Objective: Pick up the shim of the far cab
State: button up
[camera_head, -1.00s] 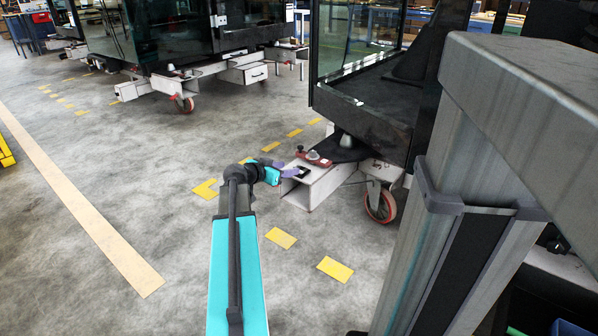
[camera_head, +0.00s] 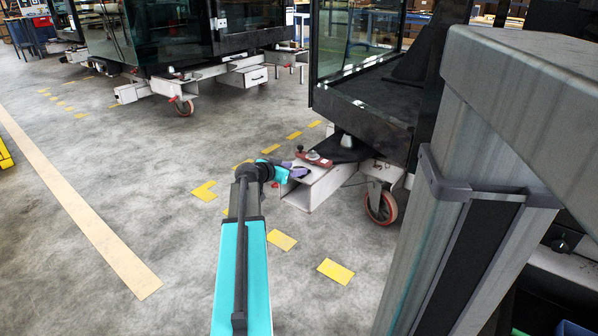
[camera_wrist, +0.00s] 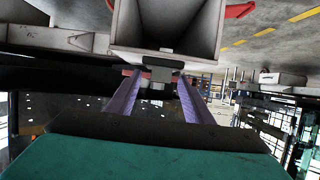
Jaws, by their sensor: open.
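My gripper (camera_head: 291,170) is at the front end of a white hollow trolley beam (camera_head: 312,190) under the glass-walled cab (camera_head: 372,105) at centre right. In the wrist view, which looks upside down, its two purple fingers (camera_wrist: 158,92) are spread, with their tips at the beam's end. A small dark grey block (camera_wrist: 158,75) shows between the fingertips, perhaps the shim; I cannot tell whether the fingers touch it. A red clamp piece (camera_head: 315,159) lies on the beam behind the gripper. The gripper hides part of the beam top in the head view.
A red-rimmed caster (camera_head: 381,207) stands right of the beam. Another cab (camera_head: 185,35) on a white trolley stands at the back left. Yellow floor marks (camera_head: 335,270) and a pale stripe (camera_head: 85,215) lie on open floor. A grey post (camera_head: 450,220) blocks the right side.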

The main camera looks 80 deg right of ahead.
jog(key=c, duration=1.1)
jog(key=shift+c, duration=0.2)
jog(key=shift+r, duration=0.15)
